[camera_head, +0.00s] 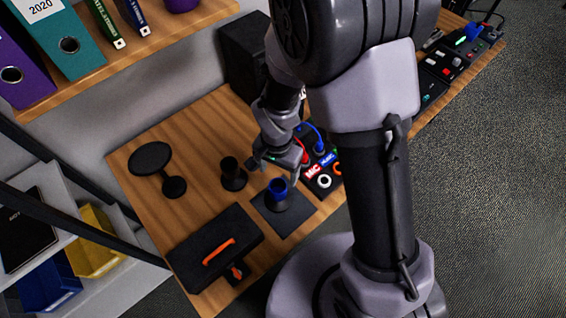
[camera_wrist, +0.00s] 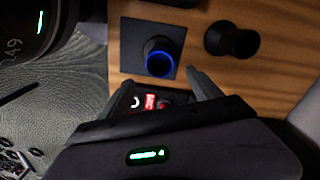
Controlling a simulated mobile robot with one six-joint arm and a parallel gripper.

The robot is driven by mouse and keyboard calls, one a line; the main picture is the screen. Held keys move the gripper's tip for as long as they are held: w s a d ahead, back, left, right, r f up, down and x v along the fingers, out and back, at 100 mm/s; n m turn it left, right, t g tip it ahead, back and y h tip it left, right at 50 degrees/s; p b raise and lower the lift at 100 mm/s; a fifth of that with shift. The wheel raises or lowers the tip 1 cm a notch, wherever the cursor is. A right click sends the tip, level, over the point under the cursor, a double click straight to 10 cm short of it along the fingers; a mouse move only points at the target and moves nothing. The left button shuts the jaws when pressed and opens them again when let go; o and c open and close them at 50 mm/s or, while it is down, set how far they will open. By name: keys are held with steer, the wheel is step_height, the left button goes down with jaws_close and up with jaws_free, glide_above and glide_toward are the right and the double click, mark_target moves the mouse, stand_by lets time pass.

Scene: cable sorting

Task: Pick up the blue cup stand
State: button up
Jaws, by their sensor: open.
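The blue cup stand (camera_head: 278,192) is a dark flared stand with a blue rim, upright on a dark square mat (camera_head: 291,216) on the wooden table. In the wrist view the cup stand (camera_wrist: 159,62) shows its blue ring, just beyond my fingers. My gripper (camera_head: 272,172) is open and empty, close to the stand on its far side in the head view. In the wrist view my gripper's two fingers (camera_wrist: 162,88) are spread apart, with the stand outside them. I cannot tell the height gap.
A round black stand (camera_head: 150,157), a black case (camera_head: 213,250) with an orange handle and a panel with cables (camera_head: 322,172) share the table (camera_head: 192,122).

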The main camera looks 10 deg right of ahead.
step_height(320, 180, down, 14)
steer(key=b, duration=0.4)
steer(key=shift+s+a+b, duration=0.15)
steer(key=shift+b, duration=0.25)
steer(key=shift+c, duration=0.4)
steer(key=shift+r, duration=0.1)
jaws_close()
